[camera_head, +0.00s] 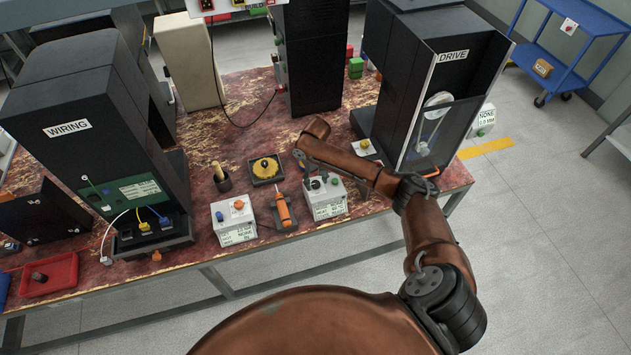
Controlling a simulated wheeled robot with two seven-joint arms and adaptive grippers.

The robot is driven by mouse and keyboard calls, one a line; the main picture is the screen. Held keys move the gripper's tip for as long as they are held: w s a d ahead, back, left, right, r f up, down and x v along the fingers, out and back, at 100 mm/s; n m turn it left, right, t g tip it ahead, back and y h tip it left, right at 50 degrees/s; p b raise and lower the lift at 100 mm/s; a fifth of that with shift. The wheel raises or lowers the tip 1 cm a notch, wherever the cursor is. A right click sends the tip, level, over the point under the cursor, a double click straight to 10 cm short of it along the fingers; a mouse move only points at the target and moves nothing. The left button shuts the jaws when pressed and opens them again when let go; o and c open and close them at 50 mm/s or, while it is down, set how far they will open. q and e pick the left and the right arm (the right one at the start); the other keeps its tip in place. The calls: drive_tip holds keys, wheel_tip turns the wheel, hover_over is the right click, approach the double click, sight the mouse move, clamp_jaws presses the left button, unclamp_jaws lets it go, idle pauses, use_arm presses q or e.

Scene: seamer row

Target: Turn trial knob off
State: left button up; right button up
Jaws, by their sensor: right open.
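A small grey control box (327,200) with a dark round knob (317,184) on top and a label on its front stands at the table's front edge. I cannot read which control is named trial, nor the knob's setting. My right arm reaches in from the lower right over this box. My right gripper (304,164) is small, dark and partly hidden by its own arm, just above and behind the box. It is open, and whether it touches the knob cannot be told. My left gripper is not in view.
Left of it stand an orange-handled tool (284,210), a box with an orange knob (239,204) and a yellow round part on a black tray (265,168). The tall WIRING (70,90) and DRIVE (440,75) units flank the space. A red tray (50,276) lies far left.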

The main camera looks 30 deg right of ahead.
drive_tip(key=shift+f, duration=0.15)
drive_tip(key=c, duration=1.1)
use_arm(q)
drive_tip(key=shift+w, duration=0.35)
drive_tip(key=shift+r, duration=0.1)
